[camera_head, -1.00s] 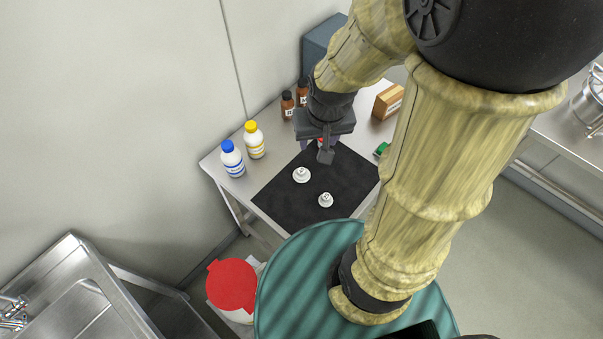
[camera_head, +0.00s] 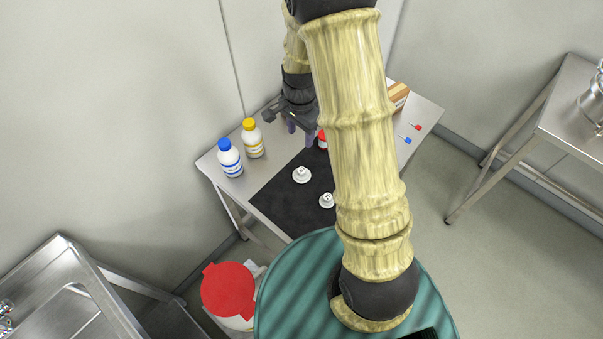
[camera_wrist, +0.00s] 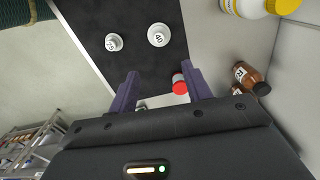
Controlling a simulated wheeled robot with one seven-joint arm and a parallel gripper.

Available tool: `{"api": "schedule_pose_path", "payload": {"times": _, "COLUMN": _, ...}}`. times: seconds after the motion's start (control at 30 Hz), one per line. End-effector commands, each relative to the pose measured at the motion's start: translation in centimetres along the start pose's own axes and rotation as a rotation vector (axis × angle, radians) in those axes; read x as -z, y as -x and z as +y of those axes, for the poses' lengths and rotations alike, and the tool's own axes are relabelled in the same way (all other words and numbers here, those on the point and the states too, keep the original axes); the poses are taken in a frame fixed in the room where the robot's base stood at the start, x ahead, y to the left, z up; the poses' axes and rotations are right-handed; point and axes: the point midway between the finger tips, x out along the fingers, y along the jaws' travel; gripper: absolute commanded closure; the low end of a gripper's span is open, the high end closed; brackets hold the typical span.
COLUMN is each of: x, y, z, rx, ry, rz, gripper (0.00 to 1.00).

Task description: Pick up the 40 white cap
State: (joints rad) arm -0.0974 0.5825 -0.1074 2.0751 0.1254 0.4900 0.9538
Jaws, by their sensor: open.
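The 40 white cap (camera_wrist: 158,36) lies on the black mat (camera_wrist: 140,68) with its number facing up in the wrist view. In the head view it is the cap (camera_head: 302,174) nearer the bottles. A smaller white cap (camera_wrist: 113,42) lies left of it in the wrist view, and it also shows in the head view (camera_head: 327,200), partly beside my arm. My gripper (camera_wrist: 162,84) is open and empty, above the far end of the mat and apart from both caps. It also shows in the head view (camera_head: 300,133).
A red-capped vial (camera_wrist: 179,84) stands near the right fingertip in the wrist view. Blue-capped (camera_head: 230,158) and yellow-capped (camera_head: 253,139) bottles stand left on the table. A brown bottle (camera_wrist: 246,74) and a cardboard box (camera_head: 399,96) are near the back. My arm hides part of the mat.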

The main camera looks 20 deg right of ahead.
Motion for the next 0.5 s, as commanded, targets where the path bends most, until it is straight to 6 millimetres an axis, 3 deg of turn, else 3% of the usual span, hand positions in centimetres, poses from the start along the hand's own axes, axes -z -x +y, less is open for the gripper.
{"api": "schedule_pose_path", "payload": {"times": 0.27, "x": 0.0, "y": -1.1, "z": 0.1, "rx": -0.003, "ry": 0.002, "rz": -0.002, "gripper": 0.51}}
{"api": "schedule_pose_path", "payload": {"times": 0.5, "x": -0.1, "y": -4.5, "z": 0.1, "rx": -0.004, "ry": 0.003, "rz": -0.003, "gripper": 0.51}}
